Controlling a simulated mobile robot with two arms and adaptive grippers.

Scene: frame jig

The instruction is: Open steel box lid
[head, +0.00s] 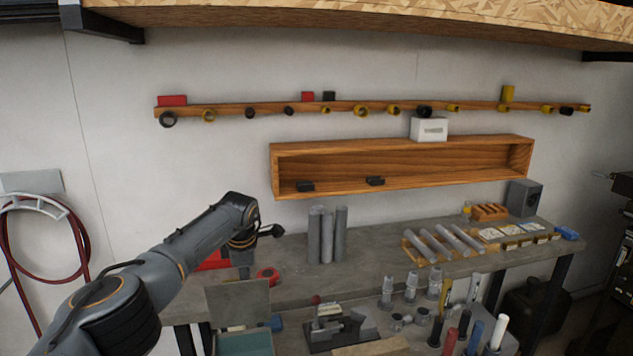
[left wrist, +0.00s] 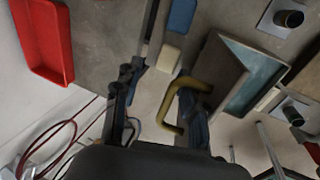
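The steel box (head: 245,345) stands at the lower left in the head view, with a teal inside showing. Its grey lid (head: 238,302) is raised and stands steeply at the box's back side. In the left wrist view the lid (left wrist: 214,68) is tilted away from the teal opening (left wrist: 262,72), and a yellow handle (left wrist: 168,112) sticks out from it. My left gripper (left wrist: 155,105) is open, its fingers apart, with one finger at the handle; I cannot tell whether they touch. In the head view my left gripper (head: 243,270) is just behind the lid. My right gripper is not in view.
A red tray (left wrist: 42,42) lies near my left gripper. A red ring (head: 268,275) and grey cylinders (head: 327,235) stand on the bench behind. A vise-like fixture (head: 340,325) is right of the box. A red hose (head: 40,235) hangs at left.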

